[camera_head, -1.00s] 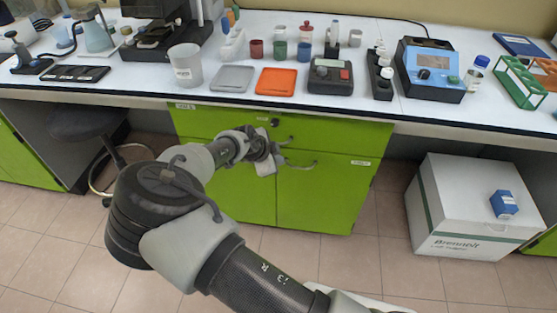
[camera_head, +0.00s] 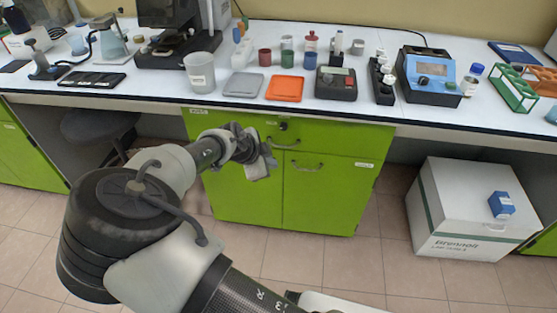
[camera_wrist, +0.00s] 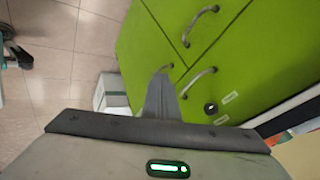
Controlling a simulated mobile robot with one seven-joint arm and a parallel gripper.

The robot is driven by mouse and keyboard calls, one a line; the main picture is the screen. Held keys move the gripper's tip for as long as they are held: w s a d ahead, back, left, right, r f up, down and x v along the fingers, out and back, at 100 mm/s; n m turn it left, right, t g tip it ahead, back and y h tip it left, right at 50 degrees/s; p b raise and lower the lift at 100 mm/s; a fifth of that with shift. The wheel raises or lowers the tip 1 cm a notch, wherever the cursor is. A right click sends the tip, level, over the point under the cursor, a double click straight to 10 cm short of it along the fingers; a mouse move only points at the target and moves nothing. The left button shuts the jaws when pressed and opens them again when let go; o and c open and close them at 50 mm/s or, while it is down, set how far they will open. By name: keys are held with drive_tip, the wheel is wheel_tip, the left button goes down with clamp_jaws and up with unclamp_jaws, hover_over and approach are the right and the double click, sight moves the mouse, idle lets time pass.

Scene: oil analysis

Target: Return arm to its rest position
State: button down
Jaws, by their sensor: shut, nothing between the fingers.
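My arm reaches forward from the lower part of the head view, bent at a large dark joint at the left. My gripper (camera_head: 262,166) is below the bench edge, in front of the green cabinet (camera_head: 235,197). It is apart from the bench top and holds nothing. In the wrist view my gripper (camera_wrist: 163,82) shows its fingers together as one grey shape, with the green cabinet (camera_wrist: 150,40) and its handles beyond. The fingertips are small and partly unclear in the head view.
The white bench (camera_head: 275,115) carries a beaker (camera_head: 200,72), a grey tray (camera_head: 243,85), an orange tray (camera_head: 285,88) and a blue instrument (camera_head: 428,76). A large white box (camera_head: 462,215) with a small blue box (camera_head: 501,205) stands on the floor at right. A dark stool (camera_head: 98,128) is at left.

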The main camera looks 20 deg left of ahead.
drive_tip(key=shift+s+r, duration=0.15)
drive_tip(key=shift+r, duration=0.05)
drive_tip(key=s+d+r+g+y, duration=0.15)
drive_tip(key=d+r+g, duration=0.25)
drive_tip(key=d, duration=0.7)
drive_tip(key=s+d+r+n+t, duration=0.3)
drive_tip(key=s+d+r+n, duration=0.9)
drive_tip(key=s+d+r, duration=1.15)
wheel_tip(320, 180, up, 23)
drive_tip(key=w+p, duration=0.1)
drive_tip(key=p, duration=2)
drive_tip(key=shift+w+d+n+y+p, duration=0.2)
drive_tip(key=shift+w+n+y+p, duration=0.1)
drive_tip(key=shift+w+y+p, duration=0.1)
drive_tip(key=shift+f, duration=0.1)
